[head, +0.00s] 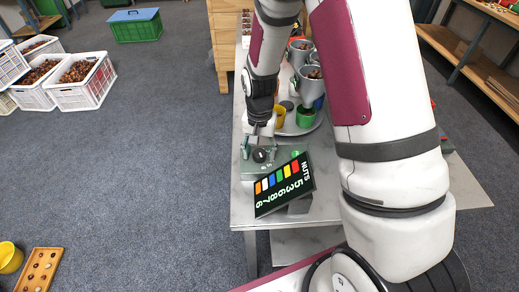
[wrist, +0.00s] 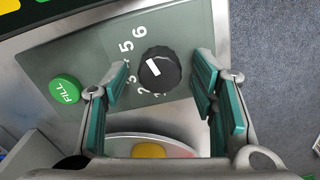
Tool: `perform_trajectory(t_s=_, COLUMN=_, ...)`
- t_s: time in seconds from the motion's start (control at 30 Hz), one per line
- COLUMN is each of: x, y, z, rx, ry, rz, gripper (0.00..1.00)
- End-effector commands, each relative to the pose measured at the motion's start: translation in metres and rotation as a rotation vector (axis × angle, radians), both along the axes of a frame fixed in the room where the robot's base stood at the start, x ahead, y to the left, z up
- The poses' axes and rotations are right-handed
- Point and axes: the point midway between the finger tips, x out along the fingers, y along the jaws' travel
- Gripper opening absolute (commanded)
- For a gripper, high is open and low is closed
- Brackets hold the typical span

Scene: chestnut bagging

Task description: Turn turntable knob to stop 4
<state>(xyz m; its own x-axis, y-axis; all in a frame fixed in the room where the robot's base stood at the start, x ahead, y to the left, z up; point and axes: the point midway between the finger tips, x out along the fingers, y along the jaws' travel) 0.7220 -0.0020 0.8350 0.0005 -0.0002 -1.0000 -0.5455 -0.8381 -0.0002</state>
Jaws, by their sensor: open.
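The black turntable knob (wrist: 160,70) sits on a grey-green panel (wrist: 95,45) in the wrist view. Its white mark lies toward the numeral side. The numerals 5 and 6 read clearly; those lower left of the knob are partly hidden or too small to tell. My gripper (wrist: 164,68) is open, with one teal-padded finger on each side of the knob and visible gaps to it. In the head view, my gripper (head: 258,143) is over the panel, around the knob (head: 260,155). Contact cannot be told there.
A green FILL button (wrist: 65,90) is on the panel left of my fingers. In the head view, a black NUTS sign (head: 284,187) with coloured bars stands in front of the panel. The turntable (head: 308,126) behind carries cups under metal funnels. Chestnut crates (head: 85,82) stand left.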

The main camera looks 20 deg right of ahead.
Motion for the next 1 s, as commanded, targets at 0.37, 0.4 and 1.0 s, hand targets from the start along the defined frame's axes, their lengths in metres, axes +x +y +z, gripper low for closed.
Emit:
perform_trajectory(t_s=0.37, x=0.0000, y=0.0000, z=0.0003, rx=0.000, ry=0.000, rz=0.000, gripper=0.04)
perform_trajectory(t_s=0.4, x=0.0000, y=0.0000, z=0.0003, rx=0.000, ry=0.000, rz=0.000, gripper=0.04)
perform_trajectory(t_s=1.0, x=0.0001, y=0.0001, z=0.0004, rx=0.000, ry=0.001, rz=0.225, gripper=0.04)
